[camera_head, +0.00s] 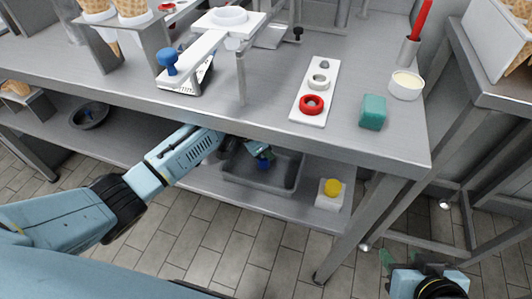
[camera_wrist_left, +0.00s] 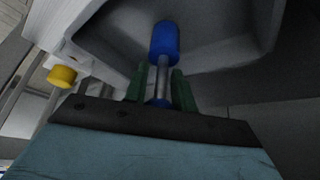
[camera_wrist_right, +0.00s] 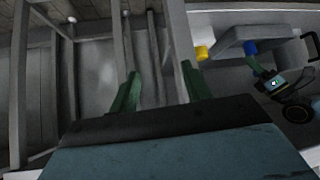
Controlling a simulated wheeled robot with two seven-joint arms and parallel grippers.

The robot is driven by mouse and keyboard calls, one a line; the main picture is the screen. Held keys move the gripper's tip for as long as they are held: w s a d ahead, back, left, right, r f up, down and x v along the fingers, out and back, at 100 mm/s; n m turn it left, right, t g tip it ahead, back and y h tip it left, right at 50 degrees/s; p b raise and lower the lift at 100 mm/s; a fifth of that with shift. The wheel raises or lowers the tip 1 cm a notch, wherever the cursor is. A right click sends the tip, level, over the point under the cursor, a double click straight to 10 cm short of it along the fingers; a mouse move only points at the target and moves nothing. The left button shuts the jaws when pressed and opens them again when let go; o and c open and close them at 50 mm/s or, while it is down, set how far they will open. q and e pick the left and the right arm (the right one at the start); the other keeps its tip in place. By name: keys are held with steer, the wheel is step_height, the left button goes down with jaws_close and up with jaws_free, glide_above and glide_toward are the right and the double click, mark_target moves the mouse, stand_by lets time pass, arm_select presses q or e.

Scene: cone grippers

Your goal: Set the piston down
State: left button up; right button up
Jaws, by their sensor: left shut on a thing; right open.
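The piston (camera_wrist_left: 162,78) has a metal rod and a blue cylindrical end, and lies between the green fingers of my left gripper (camera_wrist_left: 160,72). Its blue end points into the grey bin (camera_head: 234,184) on the lower shelf. In the head view, my left gripper (camera_head: 260,152) is over the bin, with the blue end (camera_head: 264,164) just below it; the rod is hidden there. I cannot tell whether the piston touches the bin. My right gripper (camera_wrist_right: 160,72) is open and empty, low at the right of the head view, away from the table.
A yellow knob on a white block (camera_head: 331,196) stands right of the bin on the lower shelf. A dark pan (camera_head: 90,116) lies at its left. The worktop above holds a white press (camera_head: 215,38), a white ring holder (camera_head: 316,92) and a green block (camera_head: 373,112).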

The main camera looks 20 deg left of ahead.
arm_select(q)
steer(key=shift+w+d+f+y+b, duration=0.15)
steer(key=shift+f+y+b, duration=0.15)
steer(key=shift+f+b, duration=0.35)
steer(key=shift+f, duration=0.1)
arm_select(e)
steer(key=w+a+r+t+y, duration=0.1)
steer(key=w+a+r+t, duration=0.1)
steer(key=w+r+t, duration=0.2)
steer(key=shift+a+r, duration=0.15)
steer(key=shift+r, duration=0.35)
steer(key=shift+w, duration=0.1)
arm_select(q)
steer(key=o, duration=1)
steer(key=shift+f, duration=0.1)
steer(key=shift+o, duration=0.2)
